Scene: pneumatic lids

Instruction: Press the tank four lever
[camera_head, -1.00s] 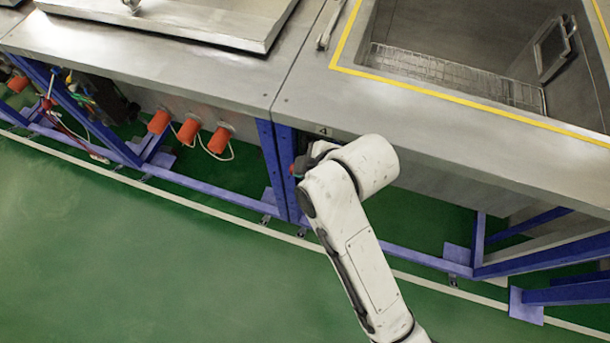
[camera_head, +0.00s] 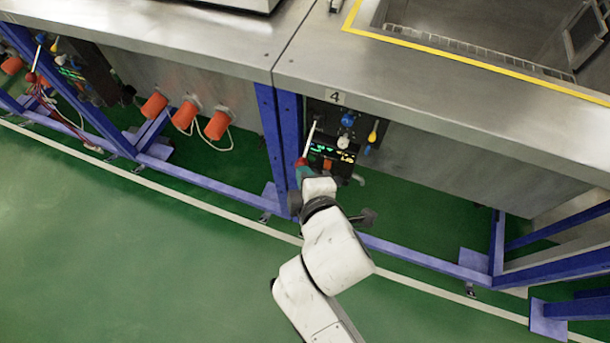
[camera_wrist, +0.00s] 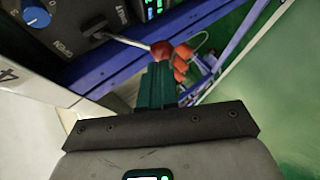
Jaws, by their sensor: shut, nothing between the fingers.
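The tank four lever (camera_head: 311,139) is a pale rod with a red ball at its end, on the dark panel under the "4" label (camera_head: 335,97). In the head view the rod slants down to the ball. In the wrist view the lever's red ball (camera_wrist: 161,50) is just beyond my fingertips. My gripper (camera_wrist: 158,68) has green fingers, shut with nothing between them. In the head view my gripper (camera_head: 303,170) is right by the ball, on its lower side. I cannot tell whether they touch.
A blue knob (camera_wrist: 37,17) sits beside the lever, near "OPEN" lettering. Blue frame legs (camera_head: 280,140) stand just left of the panel. Tank four (camera_head: 440,60) is open above, with a yellow-edged rim. Orange plugs (camera_head: 184,115) lie further left. The green floor (camera_head: 130,250) is clear.

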